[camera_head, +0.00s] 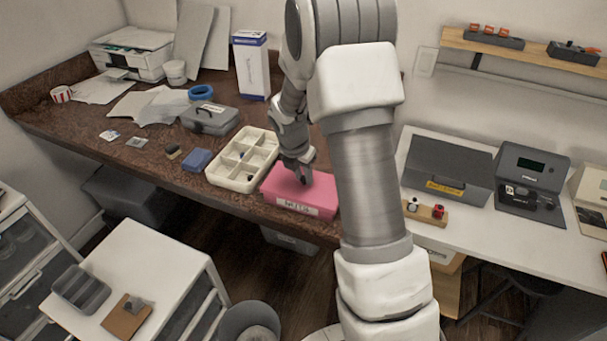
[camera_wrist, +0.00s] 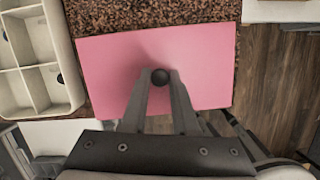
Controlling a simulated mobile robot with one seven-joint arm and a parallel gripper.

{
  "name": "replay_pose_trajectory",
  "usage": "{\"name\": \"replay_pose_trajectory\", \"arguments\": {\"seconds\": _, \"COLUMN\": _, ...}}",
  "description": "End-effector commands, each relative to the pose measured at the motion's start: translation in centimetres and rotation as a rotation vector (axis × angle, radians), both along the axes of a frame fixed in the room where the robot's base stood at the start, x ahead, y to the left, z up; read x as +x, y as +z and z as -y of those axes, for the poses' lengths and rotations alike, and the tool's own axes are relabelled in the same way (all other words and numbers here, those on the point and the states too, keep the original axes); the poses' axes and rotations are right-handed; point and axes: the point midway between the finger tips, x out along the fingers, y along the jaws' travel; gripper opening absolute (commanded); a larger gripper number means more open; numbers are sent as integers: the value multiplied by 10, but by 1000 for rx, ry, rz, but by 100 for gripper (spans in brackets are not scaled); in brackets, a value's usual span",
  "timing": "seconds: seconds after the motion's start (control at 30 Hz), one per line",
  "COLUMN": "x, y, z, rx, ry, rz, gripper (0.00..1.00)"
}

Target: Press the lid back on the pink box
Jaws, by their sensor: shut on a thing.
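The pink box (camera_head: 312,201) sits at the front edge of the brown counter, with a white label on its front side. Its pink lid (camera_wrist: 205,60) lies over the top; in the wrist view it fills the middle. A round black knob (camera_wrist: 160,77) stands on the lid. My gripper (camera_head: 302,178) is above the lid in the head view. In the wrist view my gripper (camera_wrist: 160,85) has its two fingers closed on the knob. I cannot tell from these views whether the lid is fully seated. Part of the lid is hidden by my fingers.
A cream divided tray (camera_head: 226,181) stands left of the box, with a blue block (camera_head: 197,160) and a grey case (camera_head: 210,118) beyond it. A white table (camera_head: 472,228) with grey equipment is on the right. The floor drops away in front of the counter.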

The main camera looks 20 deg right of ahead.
Motion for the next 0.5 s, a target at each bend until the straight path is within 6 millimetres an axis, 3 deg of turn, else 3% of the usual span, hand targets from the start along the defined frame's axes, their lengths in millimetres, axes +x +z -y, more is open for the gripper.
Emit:
{"name": "replay_pose_trajectory", "arguments": {"seconds": 0.37, "x": 0, "y": -6, "z": 0, "rx": 1, "ry": -1, "rz": 0, "gripper": 0}}
{"name": "replay_pose_trajectory", "arguments": {"seconds": 0.4, "x": 0, "y": -6, "z": 0, "rx": 0, "ry": -1, "rz": 0, "gripper": 35}}
{"name": "replay_pose_trajectory", "arguments": {"seconds": 0.5, "x": 0, "y": -6, "z": 0, "rx": 0, "ry": 0, "rz": 0, "gripper": 53}}
